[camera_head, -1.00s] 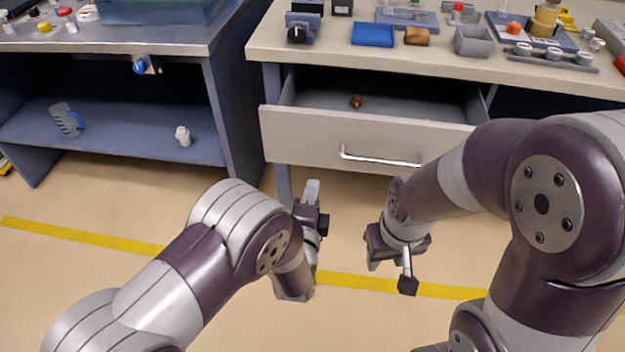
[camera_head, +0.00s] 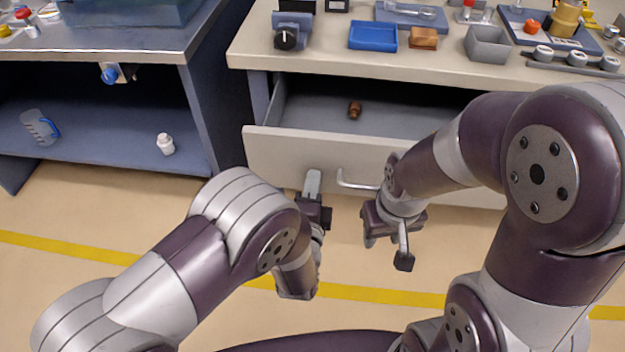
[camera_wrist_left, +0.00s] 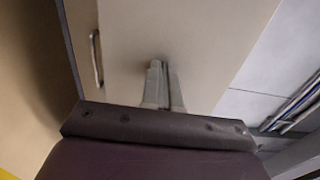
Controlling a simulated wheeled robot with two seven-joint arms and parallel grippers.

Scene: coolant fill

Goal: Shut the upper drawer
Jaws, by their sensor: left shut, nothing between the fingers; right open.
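The upper drawer (camera_head: 290,150) under the workbench is pulled open in the head view. Its pale front has a silver bar handle (camera_head: 350,183), and a small brown object (camera_head: 355,110) lies inside. My left gripper (camera_head: 313,183) is shut and empty, with its fingertips in front of the drawer front, left of the handle.
The worktop (camera_head: 350,62) above carries a blue tray (camera_head: 373,36), a brown block (camera_head: 423,38) and a grey bin (camera_head: 488,44). A second bench with a lower shelf (camera_head: 100,140) stands at the left. The floor between has a yellow line (camera_head: 110,256).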

